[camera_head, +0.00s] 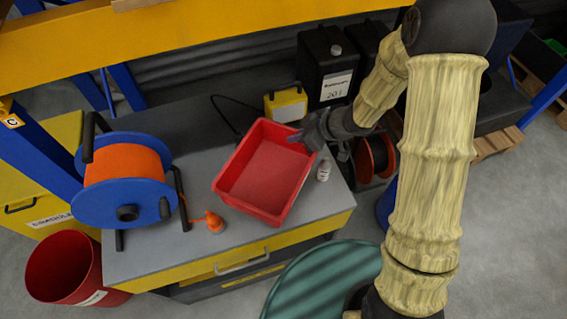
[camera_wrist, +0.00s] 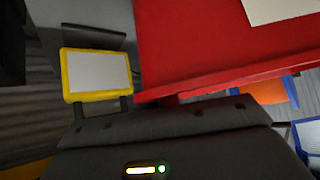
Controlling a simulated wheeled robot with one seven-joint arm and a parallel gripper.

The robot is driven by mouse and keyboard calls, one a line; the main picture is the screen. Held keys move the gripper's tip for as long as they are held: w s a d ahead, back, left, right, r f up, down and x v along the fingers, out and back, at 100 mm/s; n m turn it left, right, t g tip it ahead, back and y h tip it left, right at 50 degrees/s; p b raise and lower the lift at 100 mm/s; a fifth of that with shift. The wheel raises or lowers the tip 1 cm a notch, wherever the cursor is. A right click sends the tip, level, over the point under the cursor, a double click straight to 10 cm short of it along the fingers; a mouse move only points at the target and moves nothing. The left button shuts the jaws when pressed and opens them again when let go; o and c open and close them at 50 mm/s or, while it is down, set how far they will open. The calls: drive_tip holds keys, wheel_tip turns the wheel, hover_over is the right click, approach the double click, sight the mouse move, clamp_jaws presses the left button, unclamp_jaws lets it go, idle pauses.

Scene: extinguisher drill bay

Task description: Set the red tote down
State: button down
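The red tote (camera_head: 262,173) is an empty open bin over the middle of the grey workbench (camera_head: 150,252). It is turned at an angle to the bench edge. My gripper (camera_head: 303,137) is at the tote's upper right rim, with the fingers closed over that wall. In the wrist view the tote's red wall (camera_wrist: 220,45) fills the upper right, close against my dark gripper body. The fingertips are mostly hidden there. I cannot tell whether the tote's underside touches the bench.
A yellow-framed box (camera_head: 286,104) and a black canister (camera_head: 328,68) stand behind. The front bench strip is clear.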

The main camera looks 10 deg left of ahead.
sight(295, 152)
drive_tip(key=shift+f, duration=2)
drive_tip(key=shift+f+b, duration=0.45)
drive_tip(key=shift+f, duration=1.5)
drive_tip(key=c, duration=1.6)
unclamp_jaws()
drive_tip(key=shift+c, duration=0.2)
